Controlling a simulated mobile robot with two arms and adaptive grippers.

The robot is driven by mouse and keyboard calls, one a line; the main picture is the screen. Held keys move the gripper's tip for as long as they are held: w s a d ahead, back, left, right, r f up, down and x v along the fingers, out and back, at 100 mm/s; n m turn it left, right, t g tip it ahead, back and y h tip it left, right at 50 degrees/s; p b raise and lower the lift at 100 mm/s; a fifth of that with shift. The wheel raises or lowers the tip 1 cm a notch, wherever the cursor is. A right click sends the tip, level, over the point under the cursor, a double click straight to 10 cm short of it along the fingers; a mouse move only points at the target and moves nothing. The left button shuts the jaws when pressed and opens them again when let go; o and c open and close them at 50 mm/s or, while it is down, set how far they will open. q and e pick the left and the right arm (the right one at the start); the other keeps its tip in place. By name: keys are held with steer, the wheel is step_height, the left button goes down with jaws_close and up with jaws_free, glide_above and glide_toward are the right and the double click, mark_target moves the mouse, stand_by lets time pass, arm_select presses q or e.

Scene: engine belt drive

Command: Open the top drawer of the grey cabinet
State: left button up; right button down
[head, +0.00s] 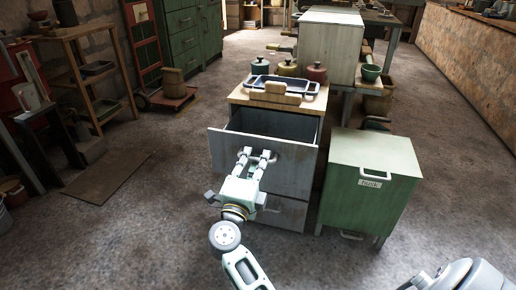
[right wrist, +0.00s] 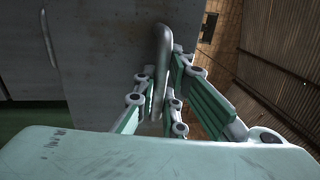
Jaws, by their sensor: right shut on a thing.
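The grey cabinet (head: 283,212) stands in the middle of the head view under a wooden top. Its top drawer (head: 221,148) is pulled out, and its dark, empty-looking inside shows. My right gripper (head: 257,157) is at the drawer's front and shut on the drawer handle. In the right wrist view the metal handle (right wrist: 162,62) runs between the fingers of my right gripper (right wrist: 158,98), in front of the grey drawer face (right wrist: 110,45). The lower drawer is closed. My left gripper is not in view.
A blue-grey tray (head: 283,82), a wooden piece (head: 275,93) and several lidded pots are on the cabinet top. A green cabinet (head: 375,160) stands close on the right. Shelves (head: 85,75) line the left. The floor to the left of the drawer is clear.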

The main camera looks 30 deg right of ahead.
steer(key=shift+s+a, duration=0.3)
steer(key=shift+a, duration=0.05)
steer(key=c, duration=2.1)
jaws_free()
steer(key=shift+d, duration=0.1)
